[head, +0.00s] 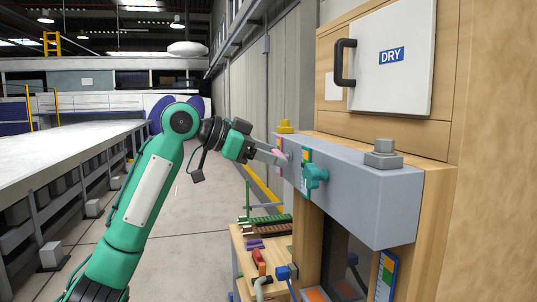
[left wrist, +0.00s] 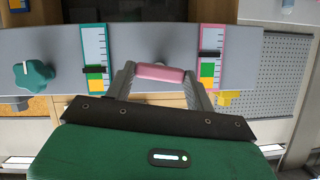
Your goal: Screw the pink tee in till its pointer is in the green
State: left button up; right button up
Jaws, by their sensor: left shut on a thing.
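The pink tee (left wrist: 160,73) is a rounded crossbar on the front of the grey beam (head: 345,185). My left gripper (head: 276,157) is shut on it, with one finger at each end of the bar in the left wrist view (left wrist: 161,80). In the head view the fingers mostly hide the tee. The pink-framed scale (left wrist: 212,40) is right of the tee in the wrist view. Its black pointer (left wrist: 210,54) sits on the pale ruled part, just above the green and yellow blocks, not in the green. My right gripper is not in view.
A teal knob (head: 314,177) sticks out of the beam near my gripper, beside a teal-framed scale (left wrist: 95,45). A cluttered low bench (head: 245,262) stands below. The aisle floor is clear.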

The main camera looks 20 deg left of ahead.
pick_arm(q)
jog(key=shift+s+d+f+m+t+y+b, duration=0.1)
jog(key=shift+f+m+t+y+b, duration=0.15)
jog(key=shift+m+t, duration=1.3)
jog(key=shift+s+d+f+m+t+y+b, duration=0.2)
jog(key=shift+m+t, duration=0.45)
jog(key=shift+m, duration=1.75)
jog(key=shift+a+f+m+t+y+b, duration=0.15)
jog(key=shift+m+t+b, duration=0.15)
jog(key=shift+m+t, duration=1.25)
jog(key=shift+d+m+g, duration=0.1)
jog(key=shift+m+g, duration=0.35)
jog(key=shift+m, duration=0.15)
jog(key=o, duration=1)
jog(key=shift+r, duration=0.1)
